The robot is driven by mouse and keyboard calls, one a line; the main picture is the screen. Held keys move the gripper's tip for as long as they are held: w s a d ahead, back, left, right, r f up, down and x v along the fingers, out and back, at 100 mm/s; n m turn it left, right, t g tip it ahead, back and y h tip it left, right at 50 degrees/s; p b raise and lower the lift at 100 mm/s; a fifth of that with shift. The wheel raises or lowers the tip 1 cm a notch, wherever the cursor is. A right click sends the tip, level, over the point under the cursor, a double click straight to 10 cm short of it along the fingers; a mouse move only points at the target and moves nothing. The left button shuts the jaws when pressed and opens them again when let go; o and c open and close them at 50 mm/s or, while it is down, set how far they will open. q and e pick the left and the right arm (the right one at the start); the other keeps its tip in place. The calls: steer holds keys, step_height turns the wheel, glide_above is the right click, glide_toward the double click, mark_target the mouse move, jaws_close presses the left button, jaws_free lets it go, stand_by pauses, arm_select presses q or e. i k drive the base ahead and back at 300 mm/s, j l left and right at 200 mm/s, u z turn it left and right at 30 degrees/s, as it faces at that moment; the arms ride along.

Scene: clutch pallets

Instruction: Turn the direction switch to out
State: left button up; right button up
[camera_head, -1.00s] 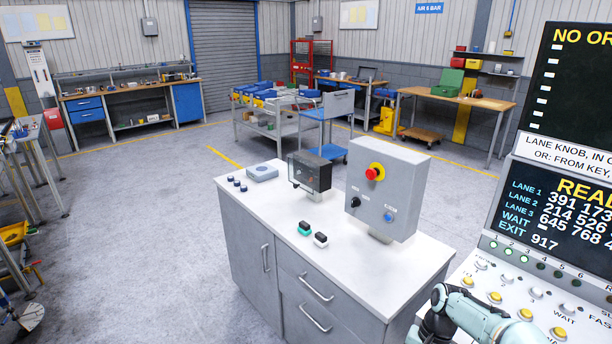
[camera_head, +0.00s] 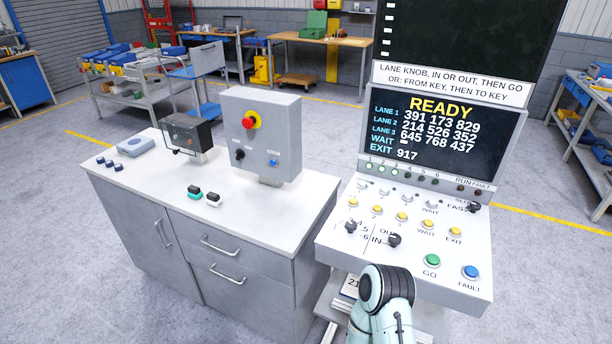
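The direction switch (camera_head: 394,240) is a black knob on the sloping white panel of the console, beside the printed words IN and OUT. Its pointer is too small for me to tell which way it is turned. A second black knob (camera_head: 351,226) sits to its left, beside printed numbers. One of my arms, pale with a dark joint, rises from the bottom edge just in front of the panel. Neither of my grippers can be made out in this view.
The console screen (camera_head: 436,128) reads READY. The panel also has yellow buttons, a green GO button (camera_head: 432,260), a blue FAULT button (camera_head: 470,271) and a FAST switch (camera_head: 473,208). A grey cabinet (camera_head: 235,225) with control boxes stands close on the left.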

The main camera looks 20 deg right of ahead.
mark_target(395, 240)
steer(key=z, duration=1.6)
steer(key=l+u, duration=0.2)
